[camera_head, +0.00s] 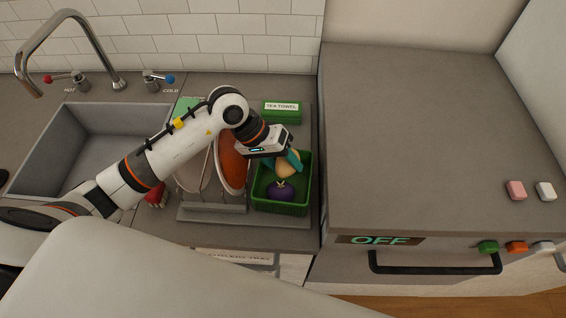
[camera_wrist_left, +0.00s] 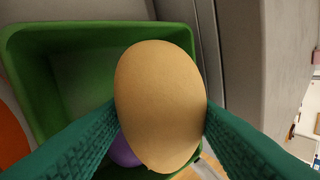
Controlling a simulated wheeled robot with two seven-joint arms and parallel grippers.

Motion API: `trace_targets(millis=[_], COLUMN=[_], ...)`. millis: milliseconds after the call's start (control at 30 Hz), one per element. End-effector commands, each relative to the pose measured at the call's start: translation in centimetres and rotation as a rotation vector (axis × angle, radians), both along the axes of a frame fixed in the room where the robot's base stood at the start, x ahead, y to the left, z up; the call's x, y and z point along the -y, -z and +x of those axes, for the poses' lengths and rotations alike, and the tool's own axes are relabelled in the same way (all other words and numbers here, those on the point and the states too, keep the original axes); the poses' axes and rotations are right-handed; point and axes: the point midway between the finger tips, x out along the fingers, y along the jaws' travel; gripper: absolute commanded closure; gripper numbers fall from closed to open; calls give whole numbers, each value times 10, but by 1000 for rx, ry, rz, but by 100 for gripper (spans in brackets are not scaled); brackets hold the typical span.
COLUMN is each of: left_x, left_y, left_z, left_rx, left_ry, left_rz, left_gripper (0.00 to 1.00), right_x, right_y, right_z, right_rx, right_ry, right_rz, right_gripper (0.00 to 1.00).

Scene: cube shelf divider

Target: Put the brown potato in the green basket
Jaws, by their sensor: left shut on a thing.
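The brown potato (camera_head: 287,166) is a tan oval over the green basket (camera_head: 303,196) in the head view. My left gripper (camera_head: 288,161) is shut on the potato (camera_wrist_left: 160,105), with its teal fingers on both sides of it in the left wrist view. The basket (camera_wrist_left: 60,37) lies behind the potato there. A purple vegetable (camera_head: 281,191) sits in the front part of the basket, and a bit of it (camera_wrist_left: 124,152) shows past the potato. I cannot tell whether the potato touches the basket floor. My right gripper is not in view.
An orange plate (camera_head: 232,164) stands in the rack left of the basket. A green tea towel box (camera_head: 282,112) is behind it. The sink (camera_head: 90,150) and tap are at left.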

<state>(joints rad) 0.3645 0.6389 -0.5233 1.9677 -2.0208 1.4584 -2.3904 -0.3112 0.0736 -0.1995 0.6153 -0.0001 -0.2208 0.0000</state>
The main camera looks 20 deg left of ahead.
Motion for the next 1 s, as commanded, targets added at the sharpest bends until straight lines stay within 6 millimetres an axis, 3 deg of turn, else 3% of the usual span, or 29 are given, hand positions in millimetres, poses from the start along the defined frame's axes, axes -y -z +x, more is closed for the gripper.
trace_targets(millis=[200, 367, 933, 967, 1000], left_x=[0, 0, 0, 0, 0], left_y=[20, 20, 29, 29, 28], left_z=[0, 1, 1, 1, 1], left_rx=[2, 3, 3, 2, 2], left_ry=[-1, -1, -1, 0, 0], left_rz=[-1, -1, -1, 0, 0], left_gripper=[76, 76, 76, 48, 41], right_x=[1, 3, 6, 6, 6], right_y=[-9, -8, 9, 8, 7], right_z=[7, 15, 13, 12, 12], right_rx=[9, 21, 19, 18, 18], right_ry=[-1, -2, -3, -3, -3], right_rz=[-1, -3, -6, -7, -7], right_gripper=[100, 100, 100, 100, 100])
